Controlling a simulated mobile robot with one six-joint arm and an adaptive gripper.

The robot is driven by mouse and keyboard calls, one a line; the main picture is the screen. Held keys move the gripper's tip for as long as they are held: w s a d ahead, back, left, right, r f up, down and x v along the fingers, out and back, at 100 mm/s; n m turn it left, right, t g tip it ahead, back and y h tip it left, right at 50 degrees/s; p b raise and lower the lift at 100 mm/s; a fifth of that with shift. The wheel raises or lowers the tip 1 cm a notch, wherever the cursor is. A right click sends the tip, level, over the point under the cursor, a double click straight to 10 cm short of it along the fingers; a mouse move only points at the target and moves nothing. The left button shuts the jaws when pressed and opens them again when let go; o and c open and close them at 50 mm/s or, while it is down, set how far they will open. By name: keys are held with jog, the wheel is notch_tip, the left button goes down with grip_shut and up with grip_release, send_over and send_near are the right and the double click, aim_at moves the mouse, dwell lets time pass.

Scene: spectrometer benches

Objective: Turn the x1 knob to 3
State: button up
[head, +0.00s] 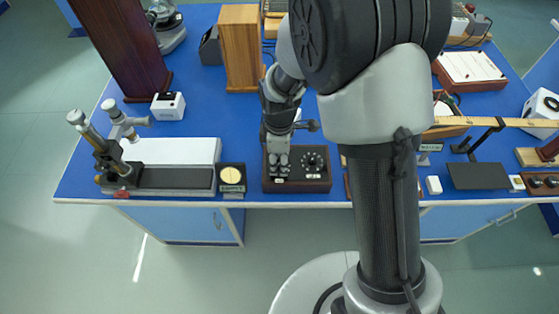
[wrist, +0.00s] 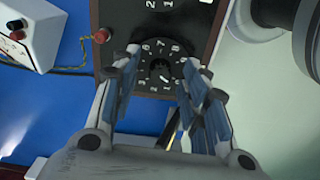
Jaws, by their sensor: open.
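A dark wooden box (head: 298,185) with a black top lies at the front edge of the blue bench. A black dial with white figures (head: 313,161) shows on its right half in the head view. My gripper (head: 279,170) points down over the left half and hides what is there. In the wrist view, my open gripper (wrist: 162,60) has a finger on each side of a black numbered dial (wrist: 155,52) with a dark round knob (wrist: 160,73). I cannot read its pointer or an x1 mark, nor tell whether the fingers touch the knob.
A red terminal (wrist: 101,36) with a wire sits on the box's edge, near a white box (wrist: 35,30). Left of the wooden box stand a small plate with a yellow disc (head: 231,176) and a microscope-like instrument (head: 118,160). A wooden block (head: 240,50) stands behind.

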jog(key=shift+f, duration=0.1)
jog(key=shift+c, duration=0.3)
grip_shut()
